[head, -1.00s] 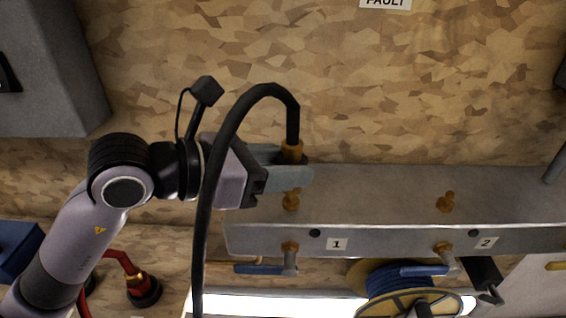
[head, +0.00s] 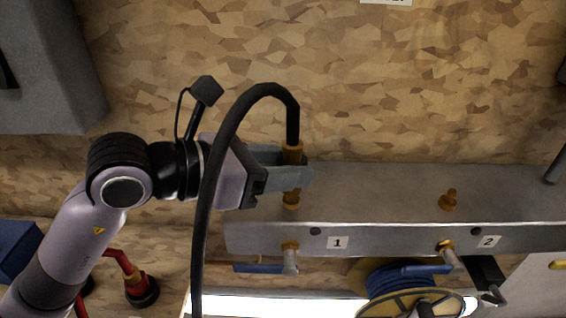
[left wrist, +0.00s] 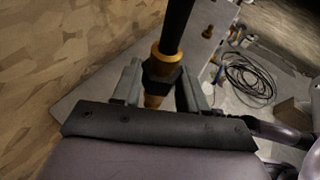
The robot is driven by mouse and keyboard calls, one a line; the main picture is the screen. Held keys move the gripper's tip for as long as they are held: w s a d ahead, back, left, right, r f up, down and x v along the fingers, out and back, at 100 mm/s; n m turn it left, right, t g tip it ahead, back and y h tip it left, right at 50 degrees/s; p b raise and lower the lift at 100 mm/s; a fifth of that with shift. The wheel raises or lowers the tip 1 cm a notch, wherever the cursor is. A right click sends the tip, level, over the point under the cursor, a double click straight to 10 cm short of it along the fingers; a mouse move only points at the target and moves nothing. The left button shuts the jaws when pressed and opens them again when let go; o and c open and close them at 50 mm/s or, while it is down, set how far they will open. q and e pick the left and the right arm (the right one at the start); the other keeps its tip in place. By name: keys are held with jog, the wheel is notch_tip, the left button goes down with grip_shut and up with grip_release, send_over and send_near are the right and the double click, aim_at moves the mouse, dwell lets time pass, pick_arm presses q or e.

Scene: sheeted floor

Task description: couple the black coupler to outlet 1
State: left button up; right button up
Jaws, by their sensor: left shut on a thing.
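The black coupler (head: 292,171), with a brass collar at its upper end, hangs on a black hose. In the left wrist view the coupler (left wrist: 160,72) sits between my two fingers. My left gripper (head: 291,172) is shut on it and reaches in from the left. Outlet 1 (head: 291,200) is a brass stub on top of the grey manifold, above the label 1. The coupler is upright and in line above the stub, its lower end close to or touching it. The fingers partly hide the joint, so I cannot tell whether it is seated. My right gripper is not in view.
The grey manifold (head: 390,190) also carries outlet 2 (head: 448,200) at the right. Blue-handled valves (head: 258,267) hang below. The black hose loops down in front of my wrist. A grey box (head: 50,70) is at upper left, a blue hose reel (head: 395,280) below.

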pick_arm(q)
jog(key=shift+f+b, duration=0.75)
jog(key=shift+f, duration=0.1)
jog(key=shift+c, duration=0.4)
jog(key=o, duration=1.3)
jog(key=shift+c, duration=0.2)
